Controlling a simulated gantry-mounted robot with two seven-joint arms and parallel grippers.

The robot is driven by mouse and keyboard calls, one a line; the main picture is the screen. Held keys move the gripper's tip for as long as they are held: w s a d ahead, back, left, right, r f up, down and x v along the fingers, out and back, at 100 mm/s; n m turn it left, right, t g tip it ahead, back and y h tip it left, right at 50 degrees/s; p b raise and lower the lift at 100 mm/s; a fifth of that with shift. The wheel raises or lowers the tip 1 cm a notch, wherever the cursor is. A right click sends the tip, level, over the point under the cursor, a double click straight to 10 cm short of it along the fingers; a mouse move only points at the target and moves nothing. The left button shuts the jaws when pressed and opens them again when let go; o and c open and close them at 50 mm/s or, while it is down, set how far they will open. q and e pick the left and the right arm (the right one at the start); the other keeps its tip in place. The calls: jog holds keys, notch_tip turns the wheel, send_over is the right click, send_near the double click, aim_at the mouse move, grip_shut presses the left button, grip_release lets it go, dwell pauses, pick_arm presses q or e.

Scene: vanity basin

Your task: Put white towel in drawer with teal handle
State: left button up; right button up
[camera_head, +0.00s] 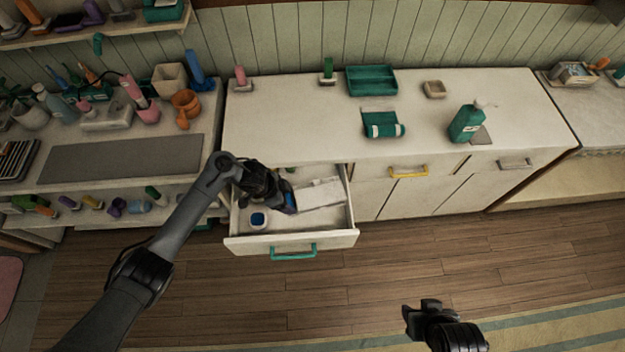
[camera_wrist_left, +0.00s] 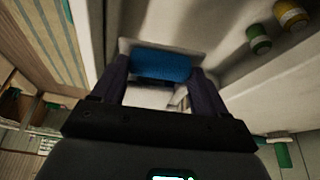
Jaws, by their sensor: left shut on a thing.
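The drawer (camera_head: 292,242) with the teal handle (camera_head: 293,252) is pulled open. My left gripper (camera_head: 285,201) is inside the drawer opening. In the left wrist view its dark fingers (camera_wrist_left: 158,80) are on either side of a blue, rounded, textured thing (camera_wrist_left: 162,64), and the gripper is shut on it. Something white (camera_wrist_left: 150,97) shows just below the blue thing. A flat white piece (camera_head: 321,194), perhaps the white towel, lies in the drawer right of the gripper. My right gripper (camera_head: 422,306) is over the floor, away from the cabinet; its jaws are unclear.
A small blue container (camera_head: 257,219) stands in the drawer's front left. A crowded shelf unit is at left. The floor in front is clear.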

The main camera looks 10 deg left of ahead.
pick_arm(q)
jog(key=a, duration=0.2)
jog(key=s+a+p, duration=0.1)
jog(key=a, duration=0.1)
jog(key=shift+f, duration=0.2)
jog(key=shift+r, duration=0.1)
jog(key=b, duration=1.2)
send_over(285, 222)
jog(key=a, duration=0.2)
jog(key=f, duration=1.6)
jog(key=shift+s+d+f, duration=0.1)
jog(key=shift+s+f, duration=0.3)
jog(key=shift+f+b, duration=0.5)
jog(key=shift+b, duration=0.05)
jog(key=o, duration=1.7)
jog(key=shift+o, duration=0.2)
